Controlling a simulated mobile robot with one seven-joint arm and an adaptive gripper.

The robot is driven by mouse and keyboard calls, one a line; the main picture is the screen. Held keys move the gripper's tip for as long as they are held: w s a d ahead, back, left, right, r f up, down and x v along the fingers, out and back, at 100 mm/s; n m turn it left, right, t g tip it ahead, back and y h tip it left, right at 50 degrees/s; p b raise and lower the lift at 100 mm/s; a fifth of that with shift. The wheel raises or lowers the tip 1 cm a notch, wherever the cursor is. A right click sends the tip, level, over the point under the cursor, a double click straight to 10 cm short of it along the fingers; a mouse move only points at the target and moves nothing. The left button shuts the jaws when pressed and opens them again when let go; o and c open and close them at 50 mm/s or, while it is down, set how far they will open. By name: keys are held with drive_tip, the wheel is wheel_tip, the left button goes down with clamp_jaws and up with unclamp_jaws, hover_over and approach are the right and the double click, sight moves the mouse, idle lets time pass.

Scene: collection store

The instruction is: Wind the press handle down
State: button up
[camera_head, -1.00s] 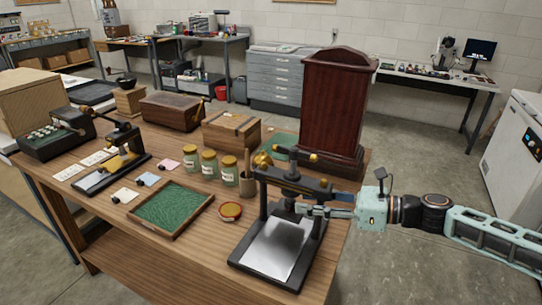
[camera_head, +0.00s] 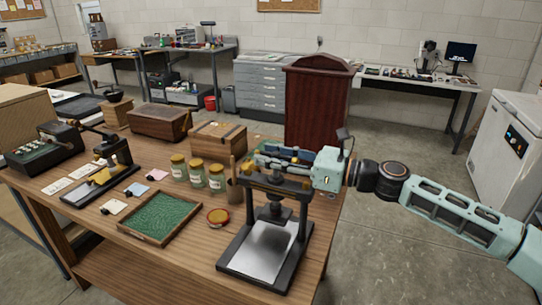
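The press (camera_head: 277,189) stands at the front right of the wooden table. It has a dark frame, a bright metal plate (camera_head: 258,252) on a dark base, and a screw column down its middle. Its handle, with brass-coloured knobs (camera_head: 248,167), is at the top and is partly hidden by my gripper. My gripper (camera_head: 262,156) comes in from the right at the height of the handle, its fingers pointing left across the top of the press. I cannot tell whether the fingers touch the handle or how far apart they are.
A dark red wooden cabinet (camera_head: 318,105) stands behind the press. Left of the press are a round red-rimmed tin (camera_head: 218,216), a green-lined tray (camera_head: 160,217), several jars (camera_head: 196,172) and a wooden cup (camera_head: 235,190). The floor right of the table is clear.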

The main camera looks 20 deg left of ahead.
clamp_jaws()
idle(0.3)
drive_tip(key=shift+m+t, duration=0.3)
drive_tip(key=shift+t, duration=0.2)
